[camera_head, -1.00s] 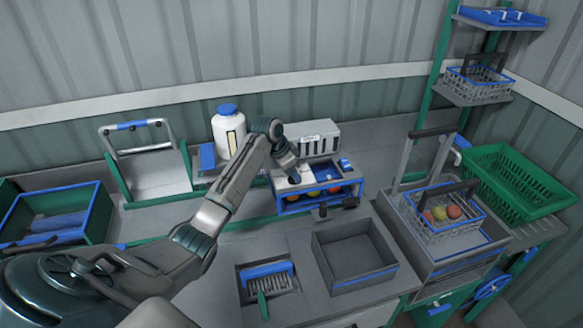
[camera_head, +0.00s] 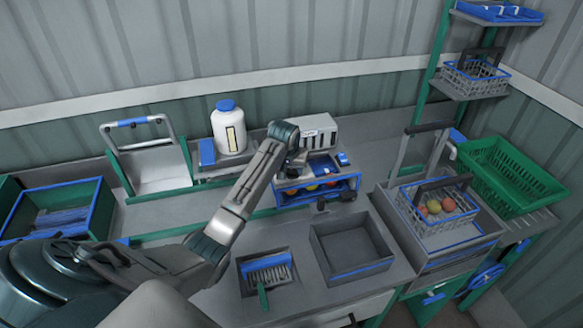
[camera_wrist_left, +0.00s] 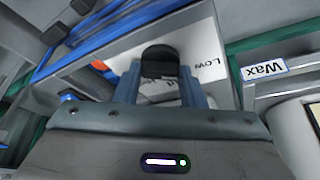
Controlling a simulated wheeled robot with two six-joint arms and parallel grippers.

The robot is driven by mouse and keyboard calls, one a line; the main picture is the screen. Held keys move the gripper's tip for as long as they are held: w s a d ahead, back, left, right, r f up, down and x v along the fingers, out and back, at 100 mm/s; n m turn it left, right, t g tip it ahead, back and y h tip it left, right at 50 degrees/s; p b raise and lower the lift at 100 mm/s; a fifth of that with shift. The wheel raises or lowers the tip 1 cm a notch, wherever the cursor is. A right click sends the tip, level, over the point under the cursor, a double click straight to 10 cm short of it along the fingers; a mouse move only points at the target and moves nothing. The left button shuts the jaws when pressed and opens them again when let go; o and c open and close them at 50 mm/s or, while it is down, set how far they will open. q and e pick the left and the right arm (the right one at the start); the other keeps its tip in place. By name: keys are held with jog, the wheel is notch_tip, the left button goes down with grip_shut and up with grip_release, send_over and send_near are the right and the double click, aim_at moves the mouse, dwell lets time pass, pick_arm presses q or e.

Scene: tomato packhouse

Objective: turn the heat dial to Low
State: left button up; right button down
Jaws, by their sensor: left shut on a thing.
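The heat dial, a black knob (camera_wrist_left: 158,58), stands on a white panel (camera_wrist_left: 205,85) in the left wrist view. The word LOW is printed on the panel just right of the knob; other lettering is partly covered. My left gripper (camera_wrist_left: 158,88) is shut on the dial, one finger on each side. In the head view my left gripper (camera_head: 291,174) is down at the blue-framed unit (camera_head: 345,187) with tomatoes inside, and its wrist hides the dial. The dial's exact pointing cannot be told. My right gripper is not in view.
A white jar with a blue lid (camera_head: 228,130) stands behind my left arm. A grey slotted box (camera_head: 318,127) is just behind the unit. An empty grey bin (camera_head: 350,248) and a brush (camera_head: 264,272) lie in front. A wire basket (camera_head: 435,222) holds tomatoes at the right.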

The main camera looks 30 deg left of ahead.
pick_arm(q)
jog(key=shift+w+r+n, duration=0.1)
jog(key=shift+r+n, duration=0.1)
jog(key=shift+n, duration=0.1)
dwell(0.4)
jog(key=o, duration=1)
jog(key=shift+f, duration=0.1)
jog(key=b+v, duration=0.4)
jog(key=v, duration=0.7)
jog(key=shift+d+f, duration=0.1)
jog(key=shift+d, duration=0.1)
jog(key=shift+f, duration=0.1)
